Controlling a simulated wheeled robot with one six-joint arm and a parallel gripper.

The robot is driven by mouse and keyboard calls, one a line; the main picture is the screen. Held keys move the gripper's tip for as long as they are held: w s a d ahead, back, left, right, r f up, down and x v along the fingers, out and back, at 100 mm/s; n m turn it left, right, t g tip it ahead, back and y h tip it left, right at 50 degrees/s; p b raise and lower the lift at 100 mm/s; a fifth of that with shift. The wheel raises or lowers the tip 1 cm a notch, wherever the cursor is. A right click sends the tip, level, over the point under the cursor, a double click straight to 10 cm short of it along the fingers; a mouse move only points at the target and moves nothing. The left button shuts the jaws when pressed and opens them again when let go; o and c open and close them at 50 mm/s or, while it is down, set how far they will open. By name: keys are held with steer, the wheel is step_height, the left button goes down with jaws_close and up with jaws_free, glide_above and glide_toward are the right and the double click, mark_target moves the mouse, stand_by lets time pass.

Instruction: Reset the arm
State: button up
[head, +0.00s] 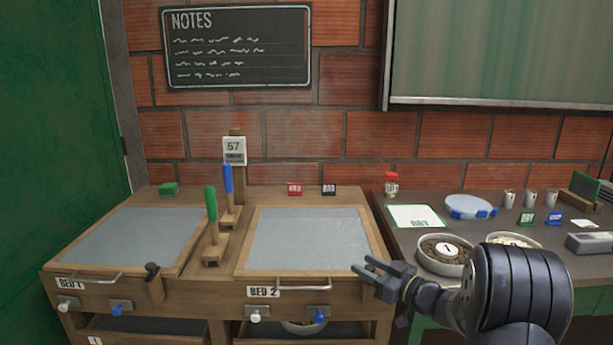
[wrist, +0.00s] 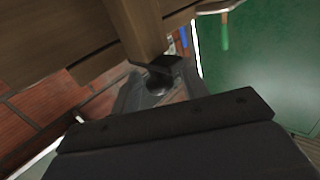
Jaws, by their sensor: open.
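My gripper (head: 363,265) is at the front right corner of the BED 2 box (head: 305,240), with its two dark fingers apart. In the wrist view, the fingers (wrist: 158,92) point at a short wooden post (wrist: 137,30) with a dark knob (wrist: 162,78) at its end. The knob appears between or just beyond the fingertips; I cannot tell whether they touch it. In the head view my gripper covers that knob. A similar dark knob (head: 152,270) shows on the BED 1 box (head: 135,238).
A green-handled lever (head: 211,204) and a blue-handled lever (head: 228,182) stand between the beds. A dark side table (head: 405,240) at right holds bowls, a scale-like blue disc (head: 470,206) and small cups. A brick wall (head: 340,135) stands behind.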

steer(key=m+t+h+b, duration=0.2)
steer(key=h+b, duration=0.1)
steer(key=shift+s+f+m, duration=0.2)
steer(key=shift+m, duration=0.1)
steer(key=p+v, duration=0.1)
steer(key=v, duration=1)
steer(key=shift+w+a+r+n+g+y+p, duration=0.85)
steer(key=shift+w+a+r+n+g+y, duration=0.1)
steer(key=shift+w+r+n+g+y, duration=0.6)
steer(key=shift+w+a+r+n+g+y+p, duration=0.95)
steer(key=shift+w+r+n+g+y, duration=0.45)
steer(key=shift+r, duration=0.4)
steer(key=shift+w+a+r+n+g+y+p, duration=0.9)
steer(key=shift+w+r+n+g+y, duration=0.45)
steer(key=shift+r+n+g+y, duration=0.3)
steer(key=shift+w+a+r+n+g+h+p, duration=0.15)
steer(key=shift+a+n+g+p, duration=0.4)
steer(key=shift+g, duration=0.8)
steer(key=shift+w+a+n+g+h+p, duration=0.15)
steer(key=shift+n+g+p, duration=0.25)
steer(key=shift+n+g, duration=0.7)
steer(key=shift+a+r+n+g+h+p, duration=0.1)
steer(key=shift+a+n+g+h+p, duration=0.25)
steer(key=shift+g, duration=1.2)
steer(key=shift+d+f, duration=0.1)
steer(key=shift+f, duration=0.05)
